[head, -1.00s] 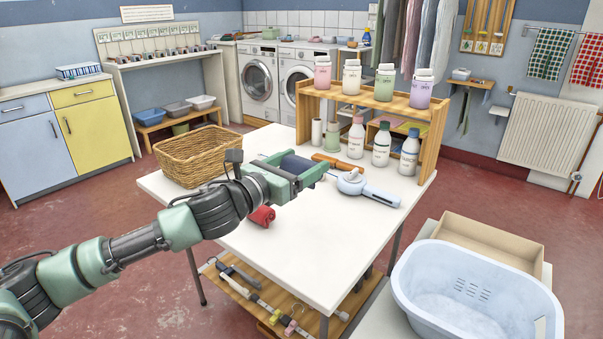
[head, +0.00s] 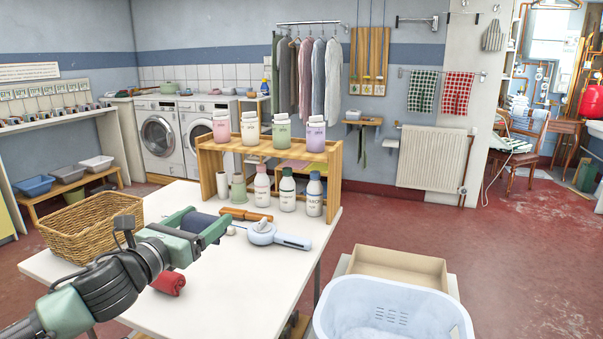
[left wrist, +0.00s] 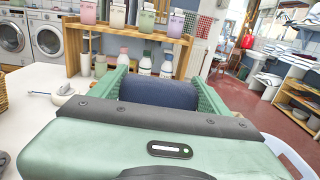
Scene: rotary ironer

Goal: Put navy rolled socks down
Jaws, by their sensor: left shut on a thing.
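The navy rolled socks (head: 197,222) are held between the fingers of my left gripper (head: 205,228), above the white table (head: 240,300). In the left wrist view the navy roll (left wrist: 158,93) lies across between the two green fingers, which hide its ends. The gripper is shut on it. A red rolled item (head: 170,283) lies on the table below and beside my left gripper. My right gripper does not show in either view.
A wicker basket (head: 90,228) stands at the table's left. A wooden shelf (head: 262,147) with several bottles stands at the back. A pale blue handled device (head: 275,236) lies mid-table. A light blue tub (head: 395,310) and cardboard box (head: 400,262) are at right. The front tabletop is clear.

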